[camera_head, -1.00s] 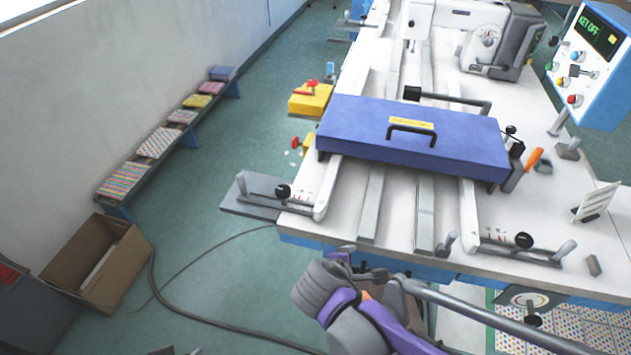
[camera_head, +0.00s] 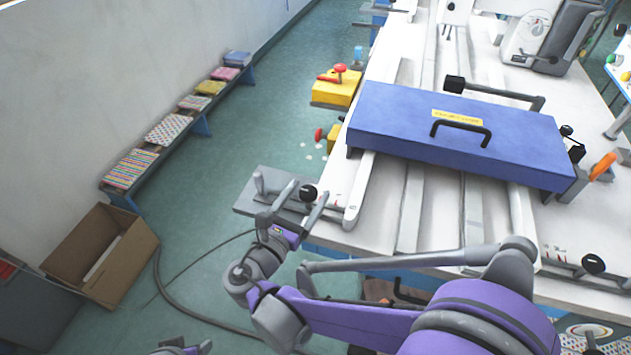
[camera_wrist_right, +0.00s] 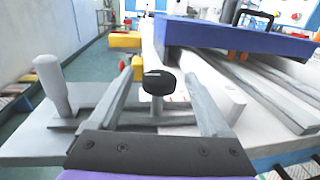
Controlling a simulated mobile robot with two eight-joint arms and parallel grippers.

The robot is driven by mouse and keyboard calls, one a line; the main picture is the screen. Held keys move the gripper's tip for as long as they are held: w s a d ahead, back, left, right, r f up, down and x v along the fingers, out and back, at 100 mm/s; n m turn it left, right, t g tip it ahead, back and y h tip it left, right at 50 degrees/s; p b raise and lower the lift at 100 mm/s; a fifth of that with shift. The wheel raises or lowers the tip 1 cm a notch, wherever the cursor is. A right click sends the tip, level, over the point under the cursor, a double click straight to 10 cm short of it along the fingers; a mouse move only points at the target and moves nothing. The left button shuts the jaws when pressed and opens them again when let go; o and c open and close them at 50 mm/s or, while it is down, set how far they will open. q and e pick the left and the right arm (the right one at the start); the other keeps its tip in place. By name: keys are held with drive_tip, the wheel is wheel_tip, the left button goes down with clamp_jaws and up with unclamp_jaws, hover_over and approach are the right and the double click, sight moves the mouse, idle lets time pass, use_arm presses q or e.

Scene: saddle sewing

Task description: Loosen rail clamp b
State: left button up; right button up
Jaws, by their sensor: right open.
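A rail clamp with a round black knob (camera_head: 308,193) sits at the near left corner of the white machine bed; I cannot read a letter on it. A grey upright handle (camera_head: 258,182) stands at its left end. My right gripper (camera_head: 311,190) is open, its fingers pointing at the knob. In the right wrist view the knob (camera_wrist_right: 158,82) shows between the two spread fingers, with a gap on each side. A second clamp with a black knob (camera_head: 593,264) is at the right. Grey parts, perhaps my left gripper (camera_head: 182,348), just show at the bottom edge; their opening cannot be judged.
A blue cover with a black handle (camera_head: 452,135) lies across the rails beyond the clamp. A yellow box with a red knob (camera_head: 335,90) stands past the bed's left edge. A cardboard box (camera_head: 100,255) and cable lie on the floor at left.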

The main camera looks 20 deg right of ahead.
drive_tip(key=shift+x, duration=2.25)
drive_tip(key=shift+c, duration=0.4)
clamp_jaws()
